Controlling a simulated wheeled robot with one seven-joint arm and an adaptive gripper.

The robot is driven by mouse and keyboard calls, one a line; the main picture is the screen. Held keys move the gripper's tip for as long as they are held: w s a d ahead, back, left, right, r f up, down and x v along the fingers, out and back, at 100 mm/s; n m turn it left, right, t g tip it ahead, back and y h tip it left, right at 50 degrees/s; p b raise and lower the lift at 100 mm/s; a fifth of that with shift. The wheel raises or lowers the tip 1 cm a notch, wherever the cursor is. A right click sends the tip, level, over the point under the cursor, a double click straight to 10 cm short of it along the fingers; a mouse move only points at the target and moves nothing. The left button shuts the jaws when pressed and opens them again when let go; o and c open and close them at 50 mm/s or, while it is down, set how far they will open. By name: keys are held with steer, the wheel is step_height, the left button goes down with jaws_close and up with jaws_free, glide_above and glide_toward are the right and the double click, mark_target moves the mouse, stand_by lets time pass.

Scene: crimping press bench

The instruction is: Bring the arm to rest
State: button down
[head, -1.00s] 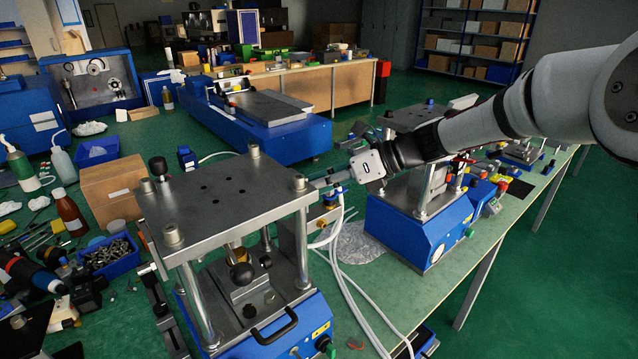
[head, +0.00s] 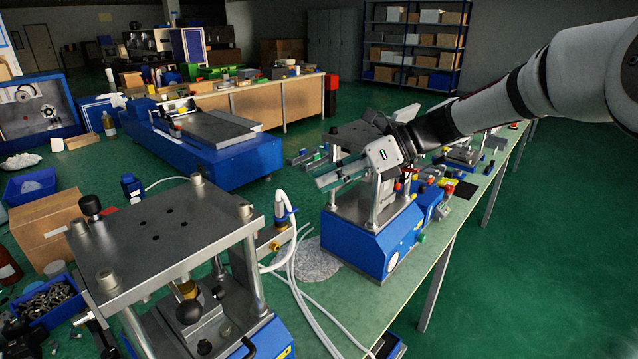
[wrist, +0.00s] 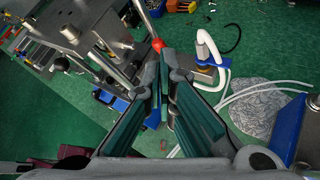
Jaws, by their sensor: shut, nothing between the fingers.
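My arm reaches in from the upper right of the head view. My gripper (head: 328,179) has teal fingers that point left, and they are shut with nothing held. In the head view it appears in front of the rear blue press (head: 372,240), to the right of the near press (head: 165,235); the exact gap cannot be told. In the wrist view the gripper (wrist: 163,80) shows its two fingers converging, with the bench and a press post beyond them.
The green bench (head: 420,290) carries both presses. White hoses (head: 294,275) loop between them beside a crumpled clear sheet (head: 317,262). A cardboard box (head: 45,230) and a blue bin of metal parts (head: 45,303) are at left. Open green floor (head: 540,230) lies right.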

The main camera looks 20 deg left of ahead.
stand_by(0.4)
